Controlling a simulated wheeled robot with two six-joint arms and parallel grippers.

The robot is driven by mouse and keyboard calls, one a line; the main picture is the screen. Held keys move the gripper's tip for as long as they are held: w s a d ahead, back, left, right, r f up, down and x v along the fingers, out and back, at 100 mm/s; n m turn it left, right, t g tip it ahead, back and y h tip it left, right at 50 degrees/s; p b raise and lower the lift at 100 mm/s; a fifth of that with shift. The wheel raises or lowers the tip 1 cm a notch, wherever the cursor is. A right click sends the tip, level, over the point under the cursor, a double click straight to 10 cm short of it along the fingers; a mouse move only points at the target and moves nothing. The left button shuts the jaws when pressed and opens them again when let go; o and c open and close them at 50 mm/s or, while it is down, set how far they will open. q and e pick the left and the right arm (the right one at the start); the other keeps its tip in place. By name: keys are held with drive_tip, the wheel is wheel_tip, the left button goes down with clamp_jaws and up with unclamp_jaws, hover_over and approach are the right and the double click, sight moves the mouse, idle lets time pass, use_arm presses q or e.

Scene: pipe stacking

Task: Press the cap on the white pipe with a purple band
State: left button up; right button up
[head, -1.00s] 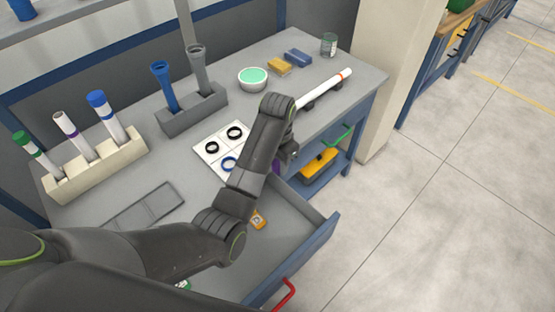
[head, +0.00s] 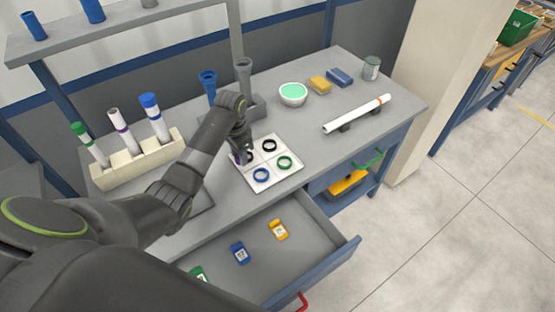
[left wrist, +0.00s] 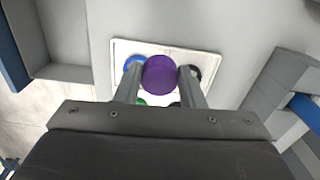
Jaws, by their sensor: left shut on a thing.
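The white pipe with a purple band (head: 119,128) stands slightly tilted in the beige rack (head: 135,171), between a green-capped pipe (head: 88,142) and a blue-capped pipe (head: 155,118). Its top shows a dark open end with no cap. My left gripper (head: 243,157) is over the white tray of rings, to the right of the rack. In the left wrist view it is shut on a round purple cap (left wrist: 159,75), held between the two fingertips. In the head view the cap is mostly hidden by the gripper. My right gripper is not in view.
The white tray (head: 238,171) holds blue, green and dark rings. A grey holder (head: 262,108) with blue and grey pipes stands behind my left arm. A white pipe (head: 357,113) lies on supports at right. The open drawer (head: 315,248) holds coloured items.

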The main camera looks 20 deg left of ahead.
use_arm(q)
drive_tip(key=shift+s+a+r+n+p, duration=0.65)
drive_tip(key=shift+s+a+r+p, duration=0.8)
drive_tip(key=shift+a+r, duration=3.4)
drive_tip(key=shift+s+a+r+n+p, duration=0.6)
drive_tip(key=shift+s+a+r+p, duration=1.55)
drive_tip(key=shift+a, duration=4.8)
drive_tip(key=shift+s+a+r+n+p, duration=0.6)
drive_tip(key=shift+s+a+r, duration=0.5)
drive_tip(key=shift+a+r, duration=4.05)
drive_tip(key=f+b, duration=0.1)
drive_tip(key=a+f+b, duration=0.1)
drive_tip(key=f, duration=0.2)
drive_tip(key=shift+a+f+b, duration=0.1)
drive_tip(key=shift+a+b, duration=0.15)
drive_tip(key=shift+b, duration=0.15)
drive_tip(key=shift+f, duration=1.45)
drive_tip(key=shift+r, duration=0.1)
